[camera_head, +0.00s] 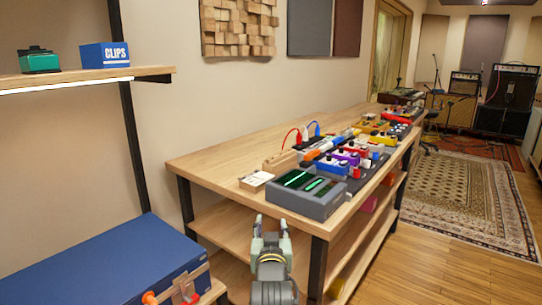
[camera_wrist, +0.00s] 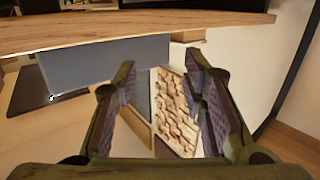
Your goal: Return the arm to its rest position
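My gripper (camera_head: 271,222) points away from me, in front of the near end of the wooden bench (camera_head: 240,152), just short of its front edge in the head view. Its two fingers stand apart with nothing between them. In the wrist view the fingers of my gripper (camera_wrist: 160,90) are also spread, with a clear gap through which the wall shows. The bench edge (camera_wrist: 130,38) crosses the top of that view.
A grey device with green displays (camera_head: 308,192) sits at the bench's near corner, beside several pedals and cables. A blue case (camera_head: 110,262) lies at lower left. A shelf (camera_head: 100,77) holds a blue CLIPS box (camera_head: 104,56). Open floor (camera_head: 415,265) lies to the right.

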